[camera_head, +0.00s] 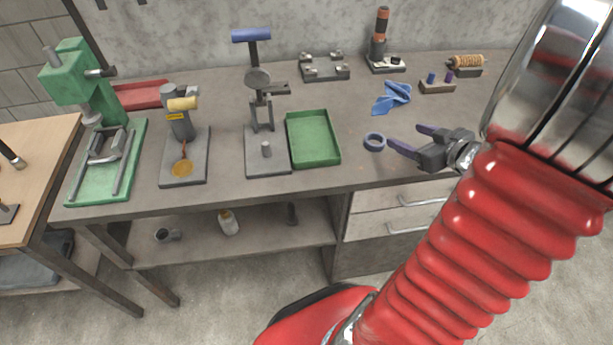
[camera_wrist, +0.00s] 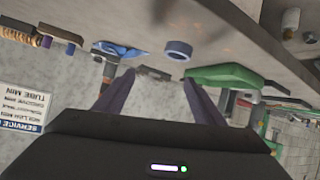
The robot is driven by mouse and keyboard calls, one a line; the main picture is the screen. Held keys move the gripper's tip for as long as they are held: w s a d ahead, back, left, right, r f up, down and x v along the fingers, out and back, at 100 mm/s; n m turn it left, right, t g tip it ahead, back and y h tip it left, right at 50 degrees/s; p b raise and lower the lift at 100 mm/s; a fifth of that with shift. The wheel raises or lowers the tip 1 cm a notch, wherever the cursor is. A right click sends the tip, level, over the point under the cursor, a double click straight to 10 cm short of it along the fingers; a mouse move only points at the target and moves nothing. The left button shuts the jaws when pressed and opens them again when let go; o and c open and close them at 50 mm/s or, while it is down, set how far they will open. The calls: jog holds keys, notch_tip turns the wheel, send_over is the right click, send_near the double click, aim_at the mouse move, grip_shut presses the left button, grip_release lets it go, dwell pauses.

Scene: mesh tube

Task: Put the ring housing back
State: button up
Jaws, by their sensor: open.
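The ring housing looks to be the blue-grey ring (camera_head: 374,142) lying on the workbench, just right of the green tray. It also shows in the wrist view (camera_wrist: 178,50), ahead of my fingers and apart from them. My gripper (camera_head: 405,139) is open and empty, with purple fingers to the right of the ring in the head view. In the wrist view the two fingers (camera_wrist: 157,92) spread on either side with nothing between them. I cannot tell the exact height of my fingers above the bench.
A green tray (camera_head: 334,157) lies left of the ring. A press with a blue handle (camera_head: 251,35), a grey stamp tool (camera_head: 180,122) and a green press (camera_head: 85,80) stand further left. A blue cloth (camera_head: 392,98) and a small peg block (camera_head: 437,87) lie behind my gripper.

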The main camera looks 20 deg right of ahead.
jog(key=w+a+r+m+g+h, duration=0.1)
jog(key=w+a+r+h, duration=0.1)
jog(key=w+r+h, duration=0.35)
jog(key=a+r+m+g, duration=0.1)
jog(key=a+r+g, duration=0.1)
jog(key=a+r, duration=0.4)
jog(key=s+a+g+y, duration=0.1)
jog(key=s+a, duration=0.3)
jog(key=a, duration=0.4)
jog(key=s+a+f+g+y, duration=0.1)
jog(key=s+a+y, duration=0.2)
jog(key=a, duration=0.6)
jog(key=s+a+g+y, duration=0.1)
jog(key=s+a+y, duration=0.1)
jog(key=s+a, duration=0.4)
jog(key=a, duration=0.2)
jog(key=shift+s+a+f+n+g, duration=0.2)
jog(key=shift+s+a+n+g, duration=0.1)
jog(key=shift+a+g, duration=0.1)
